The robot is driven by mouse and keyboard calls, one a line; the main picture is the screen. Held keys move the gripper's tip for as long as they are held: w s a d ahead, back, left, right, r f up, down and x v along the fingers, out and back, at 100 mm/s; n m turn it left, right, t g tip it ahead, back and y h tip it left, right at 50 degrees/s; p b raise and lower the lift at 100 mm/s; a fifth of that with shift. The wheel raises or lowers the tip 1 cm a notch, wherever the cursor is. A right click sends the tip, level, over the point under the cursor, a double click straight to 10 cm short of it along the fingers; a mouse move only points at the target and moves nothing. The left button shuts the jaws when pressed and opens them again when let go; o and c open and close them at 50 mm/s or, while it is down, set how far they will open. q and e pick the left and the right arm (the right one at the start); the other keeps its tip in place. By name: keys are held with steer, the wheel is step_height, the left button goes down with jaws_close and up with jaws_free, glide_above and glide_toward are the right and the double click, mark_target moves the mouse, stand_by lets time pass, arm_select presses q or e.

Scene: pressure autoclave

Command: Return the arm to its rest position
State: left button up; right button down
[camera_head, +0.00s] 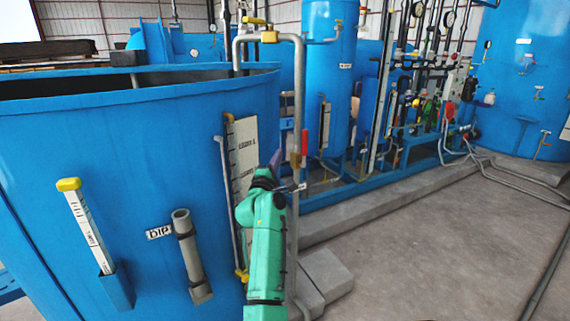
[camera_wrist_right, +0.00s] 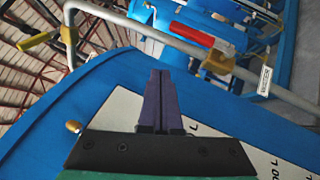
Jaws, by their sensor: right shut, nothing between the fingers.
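My right arm (camera_head: 265,235), green with a black wrist, reaches up from the bottom of the head view in front of the big blue tank (camera_head: 130,140). My right gripper (camera_head: 276,158) is at its upper end, beside the tank's white level scale (camera_head: 243,150) and left of a red valve handle (camera_head: 304,142). In the right wrist view, the two purple fingers of the gripper (camera_wrist_right: 160,75) are together with nothing between them. The red handle (camera_wrist_right: 192,36) is apart from and beyond the fingertips there. My left gripper is not in view.
A grey pipe (camera_head: 298,100) with a yellow-handled valve (camera_head: 257,21) rises close by my right gripper. A measuring stick (camera_head: 85,225) and a grey tube (camera_head: 190,255) are on the tank's front. Blue pipework stands behind a concrete curb (camera_head: 400,195). The floor (camera_head: 440,255) at right is mostly clear.

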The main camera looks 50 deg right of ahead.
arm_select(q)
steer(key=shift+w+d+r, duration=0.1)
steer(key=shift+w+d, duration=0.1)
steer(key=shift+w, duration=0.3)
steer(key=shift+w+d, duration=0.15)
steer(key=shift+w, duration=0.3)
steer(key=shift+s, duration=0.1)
